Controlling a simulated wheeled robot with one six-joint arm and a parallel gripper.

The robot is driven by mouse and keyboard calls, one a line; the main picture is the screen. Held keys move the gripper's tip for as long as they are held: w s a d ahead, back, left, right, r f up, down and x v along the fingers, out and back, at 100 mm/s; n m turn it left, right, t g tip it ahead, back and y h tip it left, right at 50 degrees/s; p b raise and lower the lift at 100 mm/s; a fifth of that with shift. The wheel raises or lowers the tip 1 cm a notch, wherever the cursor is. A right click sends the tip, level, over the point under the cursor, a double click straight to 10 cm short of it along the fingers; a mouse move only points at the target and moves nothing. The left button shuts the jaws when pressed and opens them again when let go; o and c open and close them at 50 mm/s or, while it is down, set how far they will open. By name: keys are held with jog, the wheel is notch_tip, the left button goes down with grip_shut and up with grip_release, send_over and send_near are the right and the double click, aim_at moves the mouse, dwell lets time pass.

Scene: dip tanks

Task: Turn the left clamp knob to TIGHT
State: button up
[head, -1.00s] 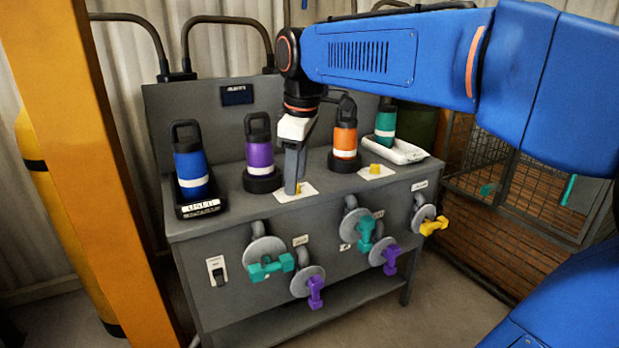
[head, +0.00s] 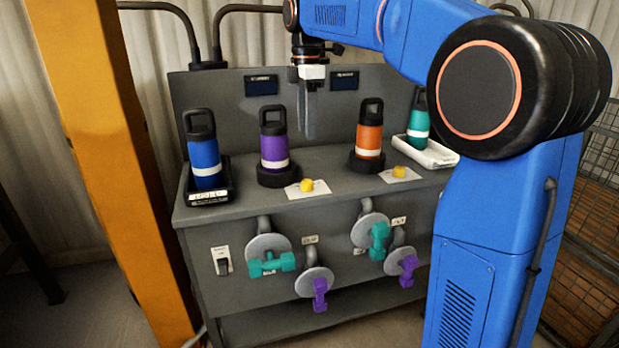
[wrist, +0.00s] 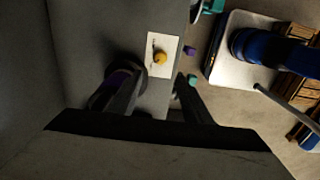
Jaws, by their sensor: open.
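The left clamp knob (head: 307,185) is a small yellow knob on a white label plate (head: 300,193), at the bench's front edge before the purple bottle (head: 273,145). It is uncovered, and it also shows in the wrist view (wrist: 160,58). I cannot read the plate's markings or tell which setting the knob points to. My gripper (head: 309,128) points down, open and empty, well above the bench and apart from the knob. In the wrist view the fingers (wrist: 160,98) are spread, with the knob beyond them.
A second yellow knob (head: 399,171) sits before the orange bottle (head: 370,135). A blue bottle (head: 204,155) stands at left, a teal bottle (head: 418,125) in a white tray at right. Teal and purple valve handles (head: 272,264) stick out of the front panel. An orange post (head: 110,150) stands left.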

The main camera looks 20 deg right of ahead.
aim_at(307, 181)
notch_tip(307, 181, down, 16)
jog(key=shift+r, duration=0.15)
dwell(0.4)
jog(key=c, duration=1.1)
